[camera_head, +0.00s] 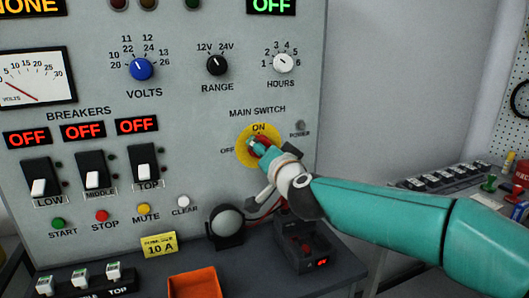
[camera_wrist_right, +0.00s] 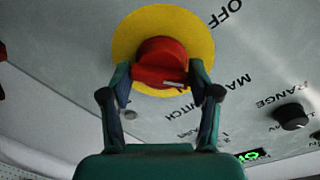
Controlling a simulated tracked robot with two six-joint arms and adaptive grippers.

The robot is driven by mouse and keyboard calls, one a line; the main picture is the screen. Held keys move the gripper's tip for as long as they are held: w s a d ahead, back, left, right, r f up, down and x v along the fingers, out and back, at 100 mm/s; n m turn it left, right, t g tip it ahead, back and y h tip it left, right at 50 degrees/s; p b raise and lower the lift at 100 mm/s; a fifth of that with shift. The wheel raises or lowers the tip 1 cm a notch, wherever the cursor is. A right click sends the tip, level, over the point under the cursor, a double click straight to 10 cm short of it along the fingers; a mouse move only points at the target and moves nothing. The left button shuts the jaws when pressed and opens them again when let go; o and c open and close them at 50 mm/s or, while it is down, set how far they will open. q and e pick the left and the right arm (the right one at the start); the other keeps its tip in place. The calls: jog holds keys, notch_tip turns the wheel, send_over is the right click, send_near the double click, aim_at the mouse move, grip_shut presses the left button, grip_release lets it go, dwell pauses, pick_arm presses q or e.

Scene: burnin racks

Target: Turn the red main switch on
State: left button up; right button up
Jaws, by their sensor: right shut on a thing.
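The red main switch knob (camera_wrist_right: 160,62) sits on a round yellow plate (camera_wrist_right: 125,42) in the right wrist view. My right gripper (camera_wrist_right: 164,84) has one finger on each side of the knob and is shut on it. A white mark shows on the knob's lower right side. In the head view the yellow plate (camera_head: 243,152) has ON at its top and OFF at its left. My right gripper (camera_head: 257,146) comes from the lower right and hides most of the knob. I cannot tell exactly where the knob points. My left gripper is not in view.
The power lamp (camera_head: 299,128) right of the switch looks grey. A grey domed fixture (camera_head: 227,222) and an orange tray (camera_head: 194,284) are below. The volts, range and hours dials (camera_head: 283,63) are above.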

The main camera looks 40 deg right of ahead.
jog(key=shift+d+m+y+b, duration=0.1)
jog(key=shift+m+y+b, duration=0.45)
jog(key=shift+m, duration=2.95)
jog(key=o, duration=1)
jog(key=shift+c, duration=0.2)
jog(key=shift+s, duration=0.15)
jog(key=f+v, duration=0.1)
jog(key=v, duration=1)
jog(key=shift+s+r, duration=0.3)
jog(key=shift+r, duration=0.05)
